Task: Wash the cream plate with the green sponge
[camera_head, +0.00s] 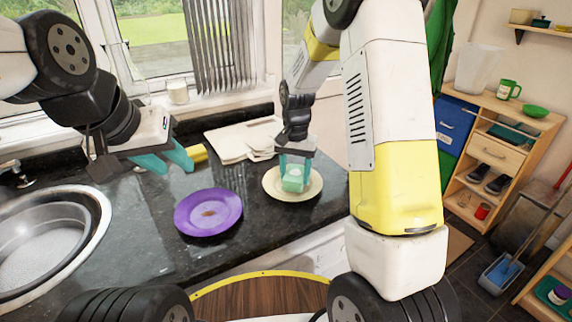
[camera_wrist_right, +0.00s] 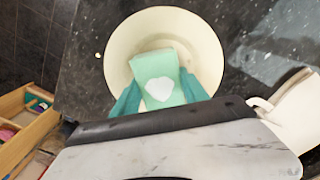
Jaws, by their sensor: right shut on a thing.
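The cream plate (camera_head: 311,190) lies on the dark granite counter, near its front edge, and fills the top middle of the right wrist view (camera_wrist_right: 119,40). The green sponge (camera_head: 292,181) has a white heart-shaped patch and is over the middle of the plate; it also shows in the right wrist view (camera_wrist_right: 155,68). My right gripper (camera_head: 294,173) points down and is shut on the sponge, with a teal finger on each side. I cannot tell whether the sponge presses on the plate. My left gripper (camera_head: 171,161) is open and empty above the counter at the left.
A purple plate (camera_head: 208,213) with a brown stain lies left of the cream plate. A steel sink (camera_head: 45,245) is at the far left. A yellow object (camera_head: 199,153) is behind my left gripper. White boards (camera_head: 240,140) lie behind the cream plate.

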